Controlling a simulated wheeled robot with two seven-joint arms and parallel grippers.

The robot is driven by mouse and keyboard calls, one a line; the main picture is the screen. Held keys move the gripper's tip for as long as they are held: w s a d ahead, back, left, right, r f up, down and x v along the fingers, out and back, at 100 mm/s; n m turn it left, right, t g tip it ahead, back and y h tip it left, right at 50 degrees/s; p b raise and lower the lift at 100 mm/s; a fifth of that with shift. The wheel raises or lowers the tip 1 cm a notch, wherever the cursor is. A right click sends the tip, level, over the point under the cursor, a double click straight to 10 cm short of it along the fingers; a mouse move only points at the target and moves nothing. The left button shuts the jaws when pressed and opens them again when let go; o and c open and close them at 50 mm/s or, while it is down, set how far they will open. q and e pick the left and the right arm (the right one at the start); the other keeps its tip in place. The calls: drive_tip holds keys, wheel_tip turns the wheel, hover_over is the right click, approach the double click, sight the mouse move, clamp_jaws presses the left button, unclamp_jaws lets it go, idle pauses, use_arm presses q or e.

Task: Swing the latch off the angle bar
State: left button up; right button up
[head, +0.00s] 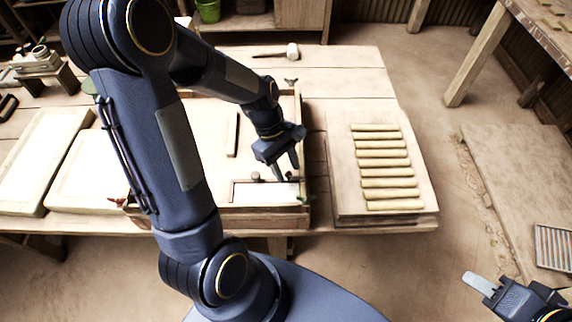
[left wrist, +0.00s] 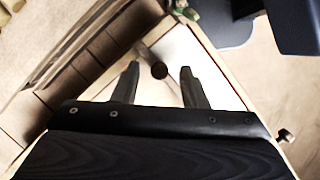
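My left gripper (head: 284,172) is low over the front right part of the wooden press frame (head: 258,212). In the left wrist view its two fingers (left wrist: 158,80) are open, with a dark round knob (left wrist: 159,71) between them and a gap on both sides. A thin grey strip (left wrist: 146,53) lies near the knob over a white panel; I cannot tell for sure whether it is the latch or the angle bar. In the head view, one dark knob (head: 255,177) shows left of the fingers. My right gripper (head: 478,284) is at the lower right, away from the table.
A board with several yellowish rods (head: 388,168) lies to the right. Pale tile moulds (head: 42,160) lie at the left. A mallet (head: 292,51) lies behind the frame. My left arm hides part of the table.

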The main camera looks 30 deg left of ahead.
use_arm(q)
clamp_jaws()
drive_tip(key=shift+w+m, duration=0.15)
drive_tip(key=shift+m, duration=0.15)
drive_tip(key=m, duration=0.1)
drive_tip(key=w+m+g+p, duration=0.1)
drive_tip(key=shift+a+m+y, duration=0.15)
drive_tip(key=shift+m+y, duration=0.15)
drive_tip(key=shift+m, duration=0.1)
drive_tip(key=m, duration=0.1)
drive_tip(key=w+m+g, duration=0.1)
drive_tip(key=m, duration=0.1)
drive_tip(key=shift+w+m+y, duration=0.25)
drive_tip(key=shift+m+y, duration=0.05)
drive_tip(key=shift+y, duration=0.1)
drive_tip(key=m, duration=0.1)
drive_tip(key=w+m+y, duration=0.1)
drive_tip(key=m, duration=0.1)
drive_tip(key=d+m+g, duration=0.1)
drive_tip(key=m, duration=0.1)
drive_tip(key=shift+w+y, duration=0.4)
drive_tip(key=shift+w+d+m+y, duration=0.2)
drive_tip(key=shift+d+m+y, duration=0.15)
drive_tip(key=shift+m, duration=0.7)
drive_tip(key=shift+w+d+m+y, duration=0.2)
drive_tip(key=shift+m+y, duration=0.2)
drive_tip(key=shift+m, duration=0.6)
drive_tip(key=shift+w+d+m+y, duration=0.2)
drive_tip(key=shift+d+m+y, duration=0.15)
drive_tip(key=shift+m, duration=0.7)
